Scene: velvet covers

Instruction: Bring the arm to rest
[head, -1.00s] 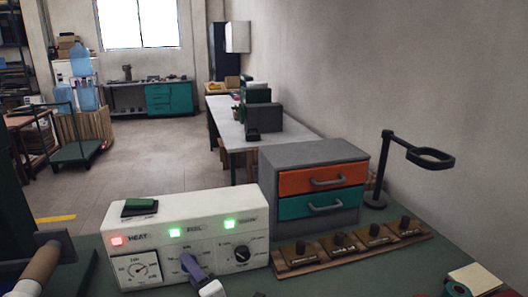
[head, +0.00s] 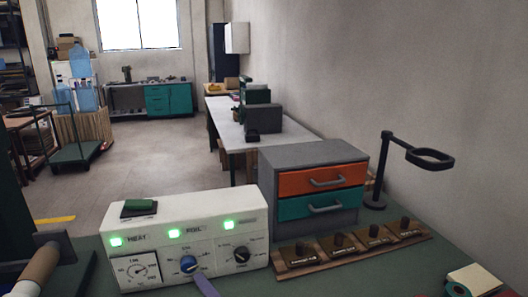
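A slim purple gripper tip (head: 206,286), which looks like my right gripper since it slants in from the lower right, shows at the bottom edge in front of a white control box. Only its end is visible, and whether it is open or shut cannot be seen. The white control box (head: 150,217) stands on the green bench with three green lights, a dial gauge (head: 137,271), a blue knob (head: 189,264) and a black knob (head: 241,254). The tip is just below the blue knob; contact cannot be told. My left gripper is not in view.
A grey drawer unit (head: 315,153) with orange and teal drawers stands behind the box. A wooden strip with several dark knobs (head: 337,240) lies to the right, near a black ring stand (head: 386,170). A brown cylindrical handle (head: 38,270) juts in at lower left.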

